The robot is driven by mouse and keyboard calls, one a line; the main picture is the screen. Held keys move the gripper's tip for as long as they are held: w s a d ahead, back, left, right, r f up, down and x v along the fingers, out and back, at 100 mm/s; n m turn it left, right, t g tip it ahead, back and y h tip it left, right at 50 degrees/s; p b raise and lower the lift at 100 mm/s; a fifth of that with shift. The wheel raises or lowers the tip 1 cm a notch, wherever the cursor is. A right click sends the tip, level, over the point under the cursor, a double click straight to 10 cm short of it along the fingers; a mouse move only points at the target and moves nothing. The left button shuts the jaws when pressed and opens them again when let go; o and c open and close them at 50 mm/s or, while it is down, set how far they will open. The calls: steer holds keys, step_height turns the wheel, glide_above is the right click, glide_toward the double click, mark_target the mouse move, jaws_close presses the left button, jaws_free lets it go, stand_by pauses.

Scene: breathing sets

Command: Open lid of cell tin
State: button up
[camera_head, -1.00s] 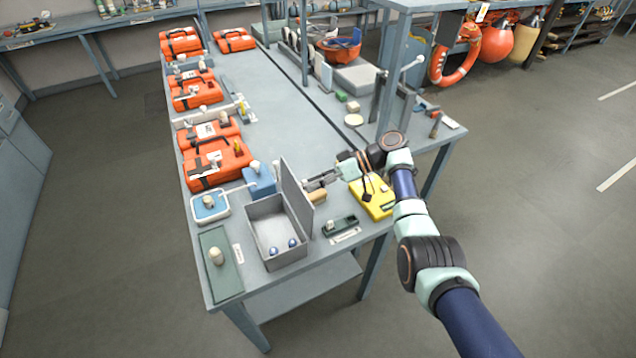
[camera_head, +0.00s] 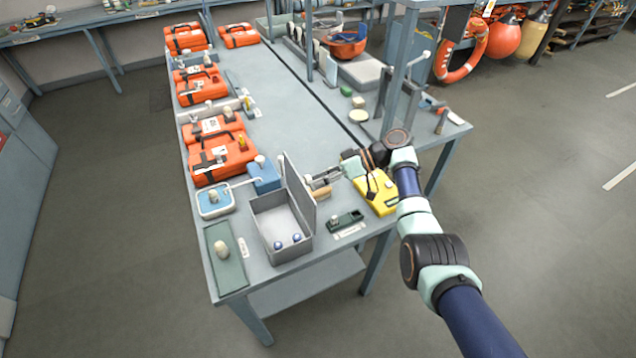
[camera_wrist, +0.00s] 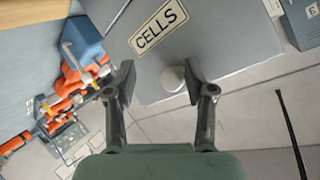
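The cell tin (camera_head: 259,230) is a grey box near the table's front end, open, with two blue-and-white round cells (camera_head: 287,242) inside. Its lid (camera_head: 299,195) stands roughly upright along the tin's right side. In the wrist view the lid (camera_wrist: 225,42) carries a "CELLS" label (camera_wrist: 160,28) and a pale round knob (camera_wrist: 172,79). My gripper (camera_wrist: 158,82) is open, its fingers apart in front of the lid's face. The knob shows between them, nearer the right finger; I cannot tell whether they touch. In the head view my gripper (camera_head: 326,179) is right of the lid.
A yellow device (camera_head: 377,194) lies right of my gripper. A dark green tray (camera_head: 345,222) sits right of the tin, a green plate (camera_head: 226,265) left of it. A blue block (camera_head: 264,174) stands behind. Orange cases (camera_head: 222,158) line the table's left edge; its middle is clear.

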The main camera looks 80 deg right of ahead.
steer(key=v, duration=1.1)
steer(key=shift+s, duration=0.3)
